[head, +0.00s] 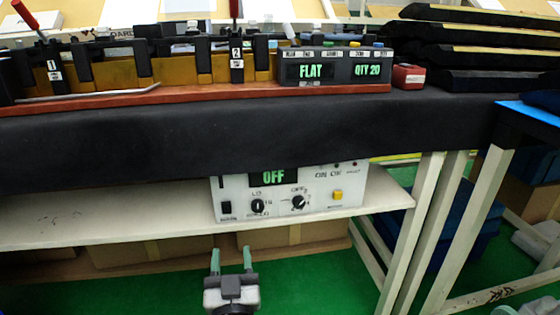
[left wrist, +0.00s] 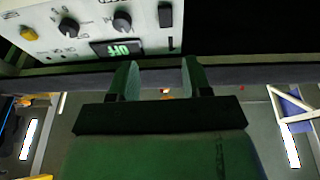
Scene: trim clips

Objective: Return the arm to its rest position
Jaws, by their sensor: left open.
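My left gripper (head: 231,262) shows at the bottom middle of the head view, low in front of the workbench's lower shelf. Its two green fingers are apart with nothing between them. It also shows in the left wrist view (left wrist: 156,82), open and empty, with a white control box (left wrist: 100,28) beyond it at the upper left. In the head view that box (head: 318,205) stands on the lower shelf, its display reading OFF, above and to the right of the gripper. The gripper appears apart from the box and shelf. My right gripper is not in view.
The black-covered bench top (head: 200,128) holds a fixture on a red-brown base (head: 180,95) with a display reading FLAT and QTY 20. A small red box (head: 408,76) and stacked dark trim pieces (head: 480,50) are at right. The lower shelf (head: 120,222) juts out above cardboard boxes (head: 150,247).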

